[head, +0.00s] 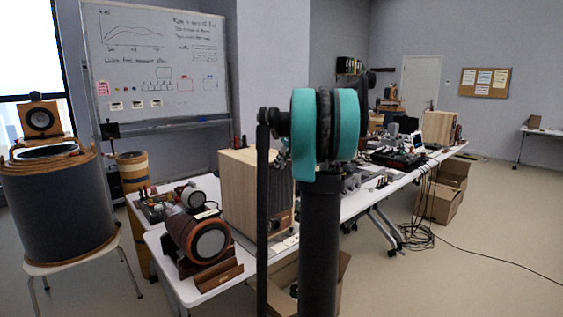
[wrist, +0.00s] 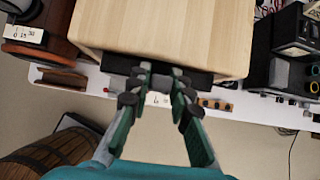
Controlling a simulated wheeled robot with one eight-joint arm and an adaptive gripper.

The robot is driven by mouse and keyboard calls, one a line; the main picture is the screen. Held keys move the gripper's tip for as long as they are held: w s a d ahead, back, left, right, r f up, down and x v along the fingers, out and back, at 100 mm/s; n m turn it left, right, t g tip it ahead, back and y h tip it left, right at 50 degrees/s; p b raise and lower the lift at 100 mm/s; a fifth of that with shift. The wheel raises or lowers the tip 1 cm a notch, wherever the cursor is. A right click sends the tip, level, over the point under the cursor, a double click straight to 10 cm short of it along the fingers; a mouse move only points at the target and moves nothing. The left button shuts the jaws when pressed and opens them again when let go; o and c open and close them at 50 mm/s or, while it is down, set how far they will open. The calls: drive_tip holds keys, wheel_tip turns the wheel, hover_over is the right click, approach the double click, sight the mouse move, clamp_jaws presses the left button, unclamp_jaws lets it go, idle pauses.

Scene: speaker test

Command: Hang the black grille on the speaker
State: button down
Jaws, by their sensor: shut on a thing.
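The speaker is a pale wooden box (head: 238,185) on the near table in the head view. Its top (wrist: 165,30) fills the upper middle of the wrist view. The black grille (wrist: 116,65) shows there as a dark strip along the box's near edge. My gripper (wrist: 159,78) is shut on the grille's edge, with its fingertips close to the speaker front. My arm hides much of that front and the gripper. I cannot tell whether grille and speaker touch.
An orange-brown cylindrical speaker (head: 196,236) lies left of the box. Black equipment (wrist: 290,50) stands close on the right in the wrist view. A wooden barrel (wrist: 55,150) is at lower left there. An open carton (head: 335,280) sits below the table.

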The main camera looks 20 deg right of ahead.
drive_tip(key=shift+f, duration=0.35)
idle(0.5)
drive_tip(key=c, duration=1.3)
unclamp_jaws()
drive_tip(key=v, duration=1.2)
drive_tip(key=s+a+f+n+g, duration=0.1)
drive_tip(key=s+a+f+n, duration=0.4)
drive_tip(key=a+f+n, duration=0.3)
drive_tip(key=s+a+f+n, duration=0.5)
drive_tip(key=a+f+n, duration=0.2)
drive_tip(key=f, duration=0.4)
drive_tip(key=s+a+f+n+h, duration=0.1)
drive_tip(key=s+a+f+n, duration=0.3)
drive_tip(key=s+f+n, duration=0.4)
drive_tip(key=s+a+f+n+g+h, duration=0.1)
drive_tip(key=s+a+f+n, duration=0.3)
drive_tip(key=s+f+n, duration=0.5)
drive_tip(key=s+f, duration=0.3)
drive_tip(key=s, duration=0.3)
